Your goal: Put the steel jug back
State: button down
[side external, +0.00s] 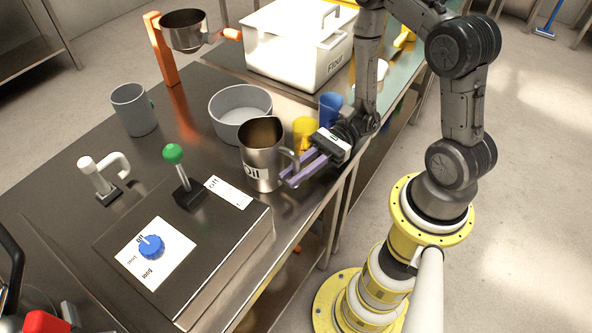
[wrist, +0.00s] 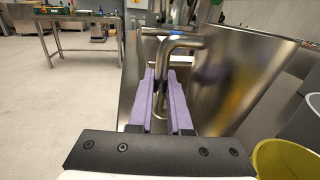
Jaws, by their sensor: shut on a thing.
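The steel jug (side external: 262,158), labelled "Oil", is upright at the front edge of the steel worktop in the side view. I cannot tell whether its base touches the worktop. My gripper (side external: 288,178) reaches it from the right, with its purple fingers at the jug's handle (side external: 295,160). In the wrist view the jug (wrist: 225,85) fills the middle and right. The fingers (wrist: 164,88) are shut on its bent handle (wrist: 180,44).
A grey bowl (side external: 240,116), a yellow cup (side external: 304,130) and a blue cup (side external: 330,106) stand close behind the jug. A grey mug (side external: 133,110) is further left. A control box with a green-knobbed lever (side external: 174,155) and blue dial (side external: 151,247) lies in front.

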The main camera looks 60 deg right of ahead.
jog(key=c, duration=0.9)
grip_release()
jog(key=shift+o, duration=0.2)
jog(key=d, duration=0.3)
jog(key=s+d, duration=0.1)
jog(key=d, duration=0.3)
jog(key=s+d, duration=0.1)
jog(key=d, duration=0.3)
jog(key=shift+s+d+r, duration=0.1)
jog(key=shift+s+d, duration=0.1)
jog(key=shift+d, duration=0.05)
jog(key=s+r+n+t+h, duration=0.1)
jog(key=s+r+n+h, duration=0.2)
jog(key=r+n+h, duration=0.5)
jog(key=s+r+n+t+h, duration=0.1)
jog(key=s+r+n+h, duration=0.2)
jog(key=r+n+h, duration=0.5)
jog(key=n+h, duration=0.1)
jog(key=n, duration=0.3)
jog(key=shift+s+r+h, duration=0.25)
jog(key=shift+s+h, duration=0.05)
jog(key=shift+s, duration=0.1)
